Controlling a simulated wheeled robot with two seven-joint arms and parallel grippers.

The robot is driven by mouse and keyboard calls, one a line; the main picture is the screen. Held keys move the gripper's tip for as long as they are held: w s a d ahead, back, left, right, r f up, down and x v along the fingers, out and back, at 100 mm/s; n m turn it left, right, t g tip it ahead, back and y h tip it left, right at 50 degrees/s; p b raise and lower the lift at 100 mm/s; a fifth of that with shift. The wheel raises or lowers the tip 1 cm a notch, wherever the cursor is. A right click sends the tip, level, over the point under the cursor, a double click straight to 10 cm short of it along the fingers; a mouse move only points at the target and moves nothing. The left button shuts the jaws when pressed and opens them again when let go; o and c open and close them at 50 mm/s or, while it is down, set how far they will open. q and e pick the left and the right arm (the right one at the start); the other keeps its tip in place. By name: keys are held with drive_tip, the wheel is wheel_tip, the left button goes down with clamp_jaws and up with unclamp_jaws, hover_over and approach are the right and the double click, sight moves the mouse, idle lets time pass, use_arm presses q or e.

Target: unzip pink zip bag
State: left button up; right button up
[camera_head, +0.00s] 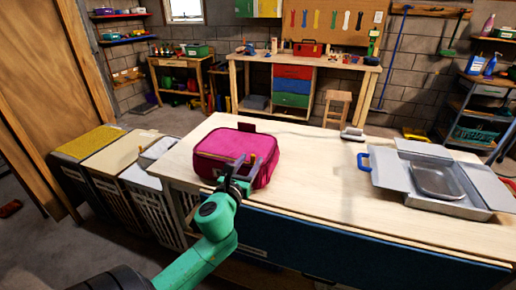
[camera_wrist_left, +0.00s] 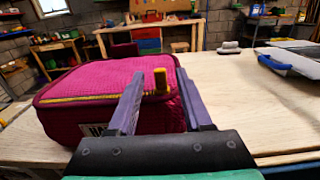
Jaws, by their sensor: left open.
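The pink zip bag (camera_head: 225,147) lies on the left part of the wooden table, with a dark tab at its far side. In the left wrist view the bag (camera_wrist_left: 75,98) shows a yellow zip line along its top edge and a yellow-brown pull (camera_wrist_left: 160,80) standing upright near its right corner. My left gripper (camera_head: 245,172) is at the bag's near right side. In the left wrist view its two purple fingers (camera_wrist_left: 160,105) are apart, with the pull appearing between them; I cannot tell whether they touch it. My right gripper is not in view.
An open grey box (camera_head: 480,213) with a metal tray (camera_head: 437,180) and a blue handle stands on the table's right. A small grey item (camera_head: 352,134) lies at the far edge. Laundry hampers (camera_head: 112,158) stand left of the table. The table's middle (camera_head: 312,185) is clear.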

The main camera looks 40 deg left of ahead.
sight(253, 156)
use_arm(q)
drive_tip(key=x, duration=0.6)
clamp_jaws()
idle(1.2)
